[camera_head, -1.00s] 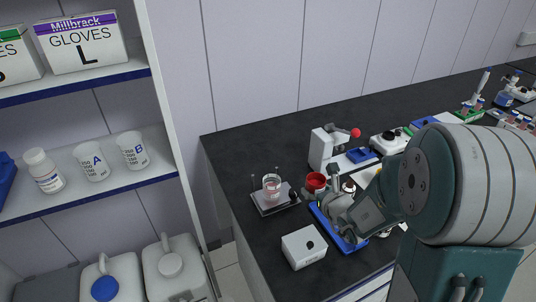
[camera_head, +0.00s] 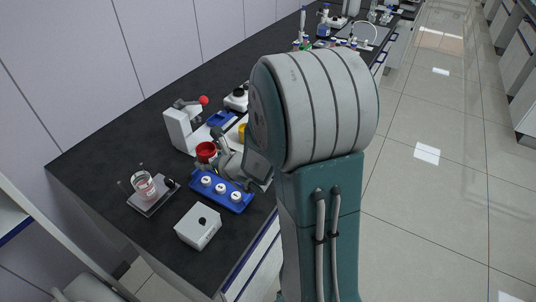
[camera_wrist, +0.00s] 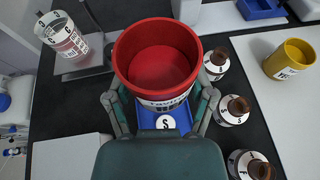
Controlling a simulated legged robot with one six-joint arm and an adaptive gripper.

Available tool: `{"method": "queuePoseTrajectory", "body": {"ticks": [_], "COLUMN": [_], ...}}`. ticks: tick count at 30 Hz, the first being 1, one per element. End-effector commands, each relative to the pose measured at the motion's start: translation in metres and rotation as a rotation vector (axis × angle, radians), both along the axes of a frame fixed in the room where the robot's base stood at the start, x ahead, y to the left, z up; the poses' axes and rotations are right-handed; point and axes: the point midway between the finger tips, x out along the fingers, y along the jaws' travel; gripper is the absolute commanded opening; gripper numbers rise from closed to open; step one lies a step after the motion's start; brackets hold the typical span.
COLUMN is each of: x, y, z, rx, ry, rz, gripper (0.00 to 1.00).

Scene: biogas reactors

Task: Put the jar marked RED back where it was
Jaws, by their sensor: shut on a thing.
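The red jar (camera_wrist: 156,62) is an open-topped cup, red inside, with a white label whose marking is only partly visible. In the wrist view my gripper (camera_wrist: 162,108) has a finger on each side of it and is shut on it. The red jar also shows in the head view (camera_head: 206,151), beside my gripper (camera_head: 223,156) and near a white device with a red knob (camera_head: 181,130). The jar looks upright; I cannot tell whether its base touches anything. A blue piece with a white disc marked S (camera_wrist: 166,122) shows below it in the wrist view.
A blue rack (camera_head: 221,190) with white-topped items lies in front of the gripper. A beaker (camera_head: 144,186) stands on a plate at left, and a white box (camera_head: 198,227) at front. Brown-topped bottles (camera_wrist: 234,109) and a yellow cup (camera_wrist: 290,60) are right of the jar.

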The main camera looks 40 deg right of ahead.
Motion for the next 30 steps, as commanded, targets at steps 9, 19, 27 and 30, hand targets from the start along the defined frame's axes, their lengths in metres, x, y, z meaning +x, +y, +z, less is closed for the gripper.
{"method": "queuePoseTrajectory", "body": {"ticks": [9, 19, 27, 30], "x": [-0.052, -0.11, -0.104, -0.087], "y": [-0.098, -0.157, -0.172, -0.181], "z": [0.019, 0.029, 0.021, 0.012], "rx": [-0.002, -0.004, 0.001, 0.0], "ry": [-0.007, 0.011, 0.02, 0.02], "rz": [-0.121, -0.21, -0.219, -0.217], "gripper": [0.15, 0.15, 0.15, 0.15]}}
